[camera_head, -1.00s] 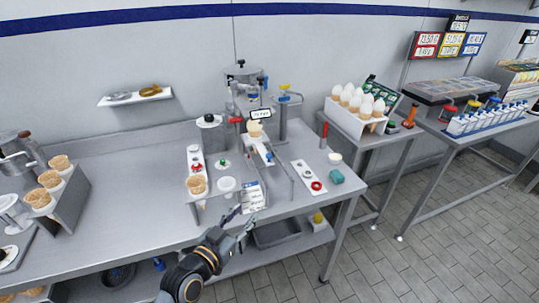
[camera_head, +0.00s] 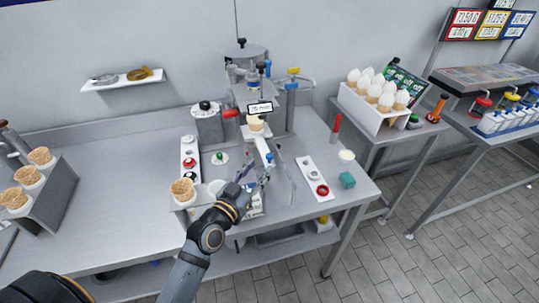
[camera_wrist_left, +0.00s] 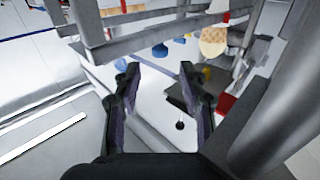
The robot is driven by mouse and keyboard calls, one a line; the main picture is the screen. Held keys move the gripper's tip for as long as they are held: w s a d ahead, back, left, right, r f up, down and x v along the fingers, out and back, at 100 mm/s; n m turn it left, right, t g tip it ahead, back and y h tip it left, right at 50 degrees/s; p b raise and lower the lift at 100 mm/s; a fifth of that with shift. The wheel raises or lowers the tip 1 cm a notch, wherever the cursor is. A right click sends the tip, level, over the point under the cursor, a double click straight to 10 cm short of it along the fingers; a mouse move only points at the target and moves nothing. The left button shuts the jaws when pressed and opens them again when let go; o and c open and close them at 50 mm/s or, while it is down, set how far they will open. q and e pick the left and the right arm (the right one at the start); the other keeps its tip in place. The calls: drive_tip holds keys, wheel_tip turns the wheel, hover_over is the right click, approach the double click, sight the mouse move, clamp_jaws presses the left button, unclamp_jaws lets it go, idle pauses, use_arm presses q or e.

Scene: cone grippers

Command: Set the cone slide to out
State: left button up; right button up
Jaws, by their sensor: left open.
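The cone slide (camera_head: 262,147) appears to be the pale rail running forward from beneath the dispenser in the middle of the table. A cone (camera_head: 256,124) with a pale top stands at its far end, under the dispenser; a waffle cone also shows in the left wrist view (camera_wrist_left: 213,42). A small blue part shows near the slide's front. My left gripper (camera_head: 254,175) is open and empty, just in front of the slide's near end. In the left wrist view its fingers (camera_wrist_left: 160,78) are spread apart, with the cone beyond them. Its fingers partly hide the slide's front. My right gripper is out of view.
Metal guides flank the slide.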

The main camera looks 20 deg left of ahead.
sight(268, 158)
use_arm(q)
drive_tip(key=w, duration=0.3)
drive_tip(key=w+d+p, duration=0.1)
drive_tip(key=w, duration=0.2)
drive_tip(key=shift+w+d, duration=0.15)
drive_tip(key=shift+w, duration=0.45)
drive_tip(key=c, duration=0.9)
drive_tip(key=shift+f, duration=0.1)
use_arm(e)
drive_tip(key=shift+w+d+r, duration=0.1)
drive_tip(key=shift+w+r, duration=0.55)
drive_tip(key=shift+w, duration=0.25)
use_arm(q)
drive_tip(key=shift+d, duration=0.15)
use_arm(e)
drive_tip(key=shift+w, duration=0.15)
